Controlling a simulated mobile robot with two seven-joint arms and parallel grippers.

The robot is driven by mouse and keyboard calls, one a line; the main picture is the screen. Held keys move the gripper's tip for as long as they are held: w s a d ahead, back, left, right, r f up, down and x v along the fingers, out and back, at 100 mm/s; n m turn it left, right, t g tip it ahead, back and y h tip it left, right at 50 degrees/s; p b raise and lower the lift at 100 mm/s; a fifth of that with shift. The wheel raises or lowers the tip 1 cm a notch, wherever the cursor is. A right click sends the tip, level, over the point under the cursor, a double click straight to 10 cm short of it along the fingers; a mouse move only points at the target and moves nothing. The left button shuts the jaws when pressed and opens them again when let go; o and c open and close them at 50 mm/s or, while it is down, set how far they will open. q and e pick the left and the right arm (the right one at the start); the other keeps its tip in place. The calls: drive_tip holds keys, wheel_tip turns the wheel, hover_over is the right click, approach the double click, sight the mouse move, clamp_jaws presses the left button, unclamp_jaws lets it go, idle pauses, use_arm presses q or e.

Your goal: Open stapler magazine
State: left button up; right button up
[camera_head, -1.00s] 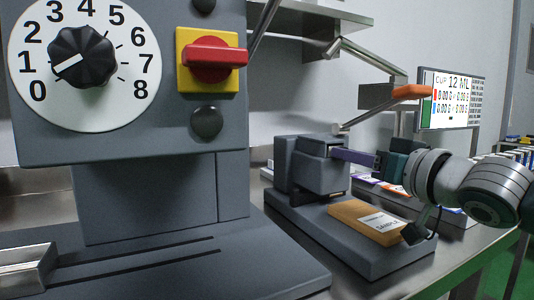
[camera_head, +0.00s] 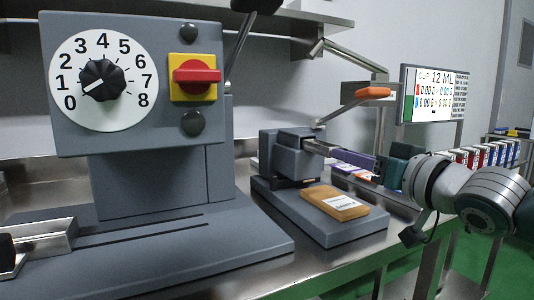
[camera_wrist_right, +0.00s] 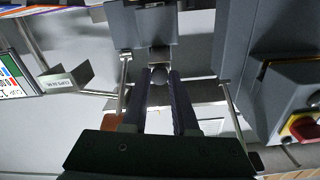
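The stapler is a small grey machine (camera_head: 292,160) on a grey base, right of the large dial machine. A short silver piece, apparently its magazine (camera_head: 318,147), sticks out of its right side. My right gripper (camera_head: 345,155) reaches in from the right with its purple fingers at the end of this piece. In the wrist view, the fingertips (camera_wrist_right: 159,78) lie on both sides of a small rounded grey end (camera_wrist_right: 160,73) and appear shut on it. The fingers partly hide the magazine.
An orange-brown block (camera_head: 335,203) with a label lies on the stapler's base. The large dial machine (camera_head: 150,180) stands left. A screen (camera_head: 436,95) and small boxes (camera_head: 485,153) stand at right.

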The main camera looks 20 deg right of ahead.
drive_tip(key=o, duration=0.4)
drive_tip(key=shift+w, duration=0.1)
drive_tip(key=shift+o, duration=0.2)
drive_tip(key=s+p, duration=0.1)
drive_tip(key=s, duration=0.9)
drive_tip(key=shift+d+p, duration=0.4)
drive_tip(key=s+a+r+n+g+p, duration=0.1)
drive_tip(key=s+a+r+g+p, duration=0.1)
drive_tip(key=s+a+g+p, duration=0.45)
drive_tip(key=s+a+r+n+g+p, duration=0.1)
drive_tip(key=s+a+g+p, duration=0.25)
drive_tip(key=s+p, duration=0.45)
drive_tip(key=s+a+r+n+g+p, duration=0.1)
drive_tip(key=s+a+r+g+p, duration=0.1)
drive_tip(key=s+a+g+p, duration=0.55)
drive_tip(key=s+d+r+t+h+p, duration=0.1)
drive_tip(key=d+r+t+p, duration=0.2)
drive_tip(key=r+p, duration=3.2)
drive_tip(key=shift+r, duration=0.3)
